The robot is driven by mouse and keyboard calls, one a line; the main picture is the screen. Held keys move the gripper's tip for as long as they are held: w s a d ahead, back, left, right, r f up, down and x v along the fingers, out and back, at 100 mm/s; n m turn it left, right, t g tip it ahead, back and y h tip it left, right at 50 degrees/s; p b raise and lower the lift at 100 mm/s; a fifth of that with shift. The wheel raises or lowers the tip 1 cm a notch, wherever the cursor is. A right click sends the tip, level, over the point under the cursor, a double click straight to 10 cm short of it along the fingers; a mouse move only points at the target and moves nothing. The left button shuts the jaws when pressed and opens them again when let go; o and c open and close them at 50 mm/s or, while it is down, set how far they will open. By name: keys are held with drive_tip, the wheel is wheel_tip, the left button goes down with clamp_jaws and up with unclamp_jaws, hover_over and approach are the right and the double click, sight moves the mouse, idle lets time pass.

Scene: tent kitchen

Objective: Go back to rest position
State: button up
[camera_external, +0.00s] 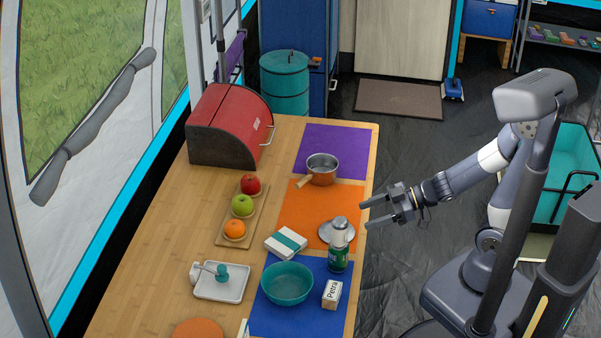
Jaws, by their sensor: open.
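My gripper (371,213) is open, with its two fingers apart and pointing left. Nothing shows between the fingers. It is at the right edge of the wooden table (190,240), beside the orange mat (312,205). My arm reaches left from my base with a bent elbow.
On the table are a copper pot (321,167), a grey lid (333,233), a teal bowl (287,284), a small carton (331,294), a white box (286,243), a fruit board (226,237) and a red bread box (230,125). A teal crate (572,160) stands at the right.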

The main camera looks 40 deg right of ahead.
sight(342, 228)
drive_tip(key=b+x, duration=0.2)
drive_tip(key=x, duration=0.7)
drive_tip(key=shift+f+b, duration=0.2)
drive_tip(key=shift+b, duration=0.2)
wheel_tip(342, 228, up, 11)
drive_tip(key=p, duration=0.6)
drive_tip(key=shift+f, duration=0.1)
drive_tip(key=w+d+f+m+t+h, duration=0.1)
drive_tip(key=w+d+m+t+h, duration=0.15)
drive_tip(key=w, duration=1.45)
drive_tip(key=w+d+f+m+t+h, duration=0.2)
drive_tip(key=w+d+m+t, duration=0.1)
drive_tip(key=w, duration=1.4)
drive_tip(key=w+d+f+m+t+h, duration=0.1)
drive_tip(key=w+d+f+m+h, duration=0.2)
drive_tip(key=w+d, duration=0.6)
drive_tip(key=w+f+p, duration=0.1)
drive_tip(key=w+f, duration=0.1)
drive_tip(key=w, duration=0.2)
drive_tip(key=shift+d+f+h, duration=0.25)
drive_tip(key=shift+h, duration=0.1)
